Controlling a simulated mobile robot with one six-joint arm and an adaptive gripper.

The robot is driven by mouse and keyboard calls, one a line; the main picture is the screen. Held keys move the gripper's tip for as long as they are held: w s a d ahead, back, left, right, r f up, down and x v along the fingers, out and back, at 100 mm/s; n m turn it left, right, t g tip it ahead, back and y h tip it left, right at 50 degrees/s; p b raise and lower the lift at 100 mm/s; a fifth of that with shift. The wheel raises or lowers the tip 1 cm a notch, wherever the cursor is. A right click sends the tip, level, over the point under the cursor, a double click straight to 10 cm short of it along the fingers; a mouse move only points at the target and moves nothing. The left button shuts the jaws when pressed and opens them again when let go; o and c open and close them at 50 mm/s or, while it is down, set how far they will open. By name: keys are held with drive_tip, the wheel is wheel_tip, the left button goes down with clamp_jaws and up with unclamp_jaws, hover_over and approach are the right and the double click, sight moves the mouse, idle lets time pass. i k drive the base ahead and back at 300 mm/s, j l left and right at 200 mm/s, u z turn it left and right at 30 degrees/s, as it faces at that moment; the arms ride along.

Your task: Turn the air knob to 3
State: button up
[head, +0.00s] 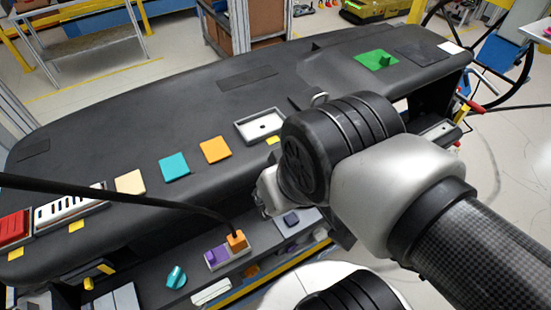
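The black dashboard module (130,140) crosses the view. Several parts look like knobs: a teal knob (176,277) on the lower front ledge, a dark blue raised piece (292,219) on a grey plate, and a green piece (384,60) on a green square at the far right. No label or number is readable, so I cannot tell which is the air knob or how it is set. My gripper (268,192) is over the dashboard's front edge, near the dark blue piece. My wrist hides most of it, and its opening cannot be seen.
An orange block (237,240) with a black cable and a purple block (217,253) sit on a small plate. Teal (174,166), orange (215,149) and cream (130,182) squares and a white tray (260,126) lie on top. A red box (13,228) is at far left.

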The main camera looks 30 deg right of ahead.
sight(320, 233)
drive_tip(key=z, duration=0.4)
drive_tip(key=k+l, duration=0.4)
drive_tip(key=l+u, duration=0.15)
drive_tip(key=u, duration=0.3)
drive_tip(key=l+u, duration=0.15)
drive_tip(key=u, duration=0.3)
drive_tip(key=l+u, duration=0.15)
drive_tip(key=u, duration=0.25)
drive_tip(key=l+u, duration=0.15)
drive_tip(key=u, duration=0.3)
drive_tip(key=k+u, duration=0.15)
drive_tip(key=u, duration=0.3)
drive_tip(key=k+l, duration=0.6)
drive_tip(key=l, duration=0.2)
